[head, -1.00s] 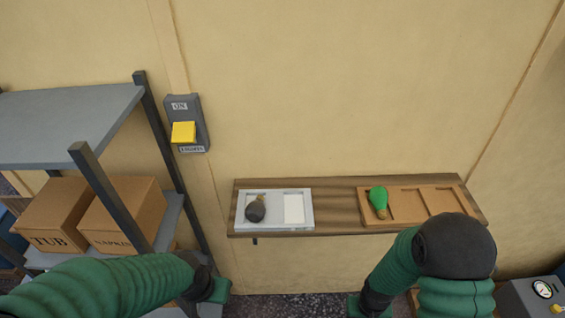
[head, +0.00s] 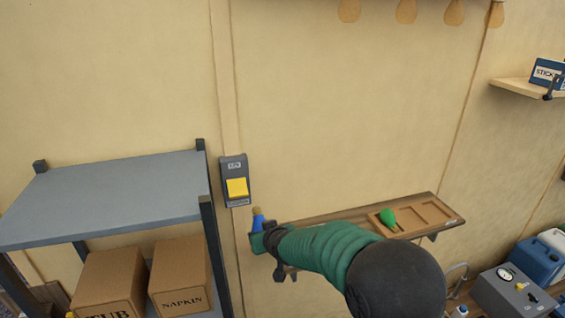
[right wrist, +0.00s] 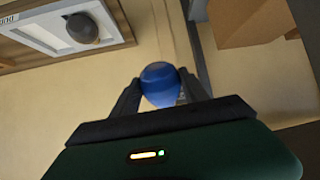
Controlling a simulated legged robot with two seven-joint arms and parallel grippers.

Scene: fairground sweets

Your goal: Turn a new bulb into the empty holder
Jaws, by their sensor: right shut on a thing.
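My right gripper (head: 263,232) is shut on a blue bulb (head: 258,222), held with its brass base up, left of the shelf board's end and below the wall switch. In the right wrist view the blue bulb (right wrist: 160,84) sits between both fingers (right wrist: 160,92). A green bulb (head: 388,216) lies in the wooden tray (head: 434,225); its other visible compartments look empty. A dark grey bulb (right wrist: 82,28) lies in a white tray (right wrist: 45,40). Several pale bulbs (head: 406,10) hang along the top edge of the head view. No empty holder is visible. My left gripper is out of view.
A switch box with a yellow button (head: 237,187) is on the wall above my right gripper. A grey rack (head: 110,195) with cardboard boxes (head: 180,275) stands at the left. A small shelf (head: 515,90) is at upper right. The wall between is clear.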

